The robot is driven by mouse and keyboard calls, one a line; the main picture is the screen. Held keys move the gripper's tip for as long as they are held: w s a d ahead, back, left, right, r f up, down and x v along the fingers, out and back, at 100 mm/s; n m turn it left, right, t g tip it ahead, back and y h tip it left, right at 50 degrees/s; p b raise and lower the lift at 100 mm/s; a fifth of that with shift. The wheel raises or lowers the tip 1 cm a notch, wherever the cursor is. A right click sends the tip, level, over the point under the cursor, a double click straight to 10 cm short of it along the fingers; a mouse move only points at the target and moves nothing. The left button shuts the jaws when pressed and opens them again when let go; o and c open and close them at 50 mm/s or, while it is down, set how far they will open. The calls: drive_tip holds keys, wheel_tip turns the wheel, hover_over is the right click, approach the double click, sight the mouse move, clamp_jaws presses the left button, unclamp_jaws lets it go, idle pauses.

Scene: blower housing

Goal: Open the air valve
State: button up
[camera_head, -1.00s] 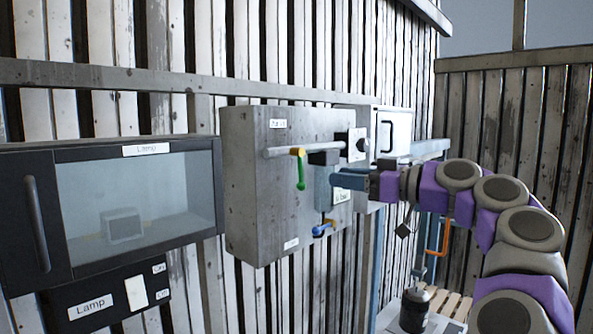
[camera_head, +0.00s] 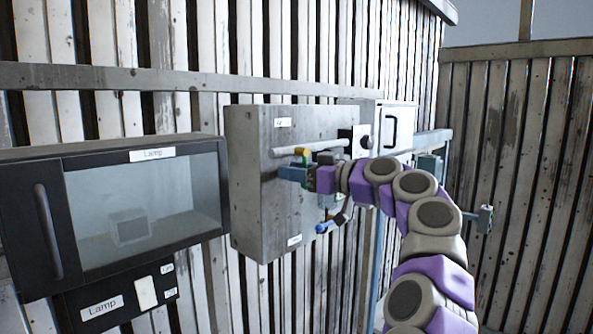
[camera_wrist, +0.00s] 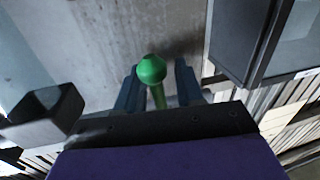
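The green valve handle (camera_wrist: 152,70) with a round knob end shows in the wrist view between my two fingers. My gripper (camera_wrist: 160,90) stands around the handle, a finger on each side, with a narrow gap visible. A second valve with a blue handle (camera_head: 324,227) sits lower on the box, below my gripper. The labels are too small to read, so which valve carries air cannot be told.
The grey concrete box (camera_head: 255,180) hangs on the plank wall. The horizontal pipe (camera_head: 300,148) runs just above my gripper. A dark cabinet labelled Lamp (camera_head: 150,205) is at the left, close to the box. A white cabinet (camera_head: 395,127) is behind at the right.

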drive_tip(key=shift+d, duration=0.1)
clamp_jaws()
drive_tip(key=shift+d, duration=0.1)
idle(0.6)
drive_tip(key=shift+w+d+r+n+h+p, duration=0.1)
drive_tip(key=shift+w+d+n+h+p, duration=0.15)
drive_tip(key=shift+n, duration=0.7)
drive_tip(key=shift+w+d+r+n+h+p, duration=0.15)
drive_tip(key=shift+w+n, duration=0.15)
drive_tip(key=shift+n, duration=0.6)
drive_tip(key=shift+w+d+r+n+h+p, duration=0.1)
drive_tip(key=shift+w+d+n+h, duration=0.15)
drive_tip(key=shift+n, duration=0.7)
unclamp_jaws()
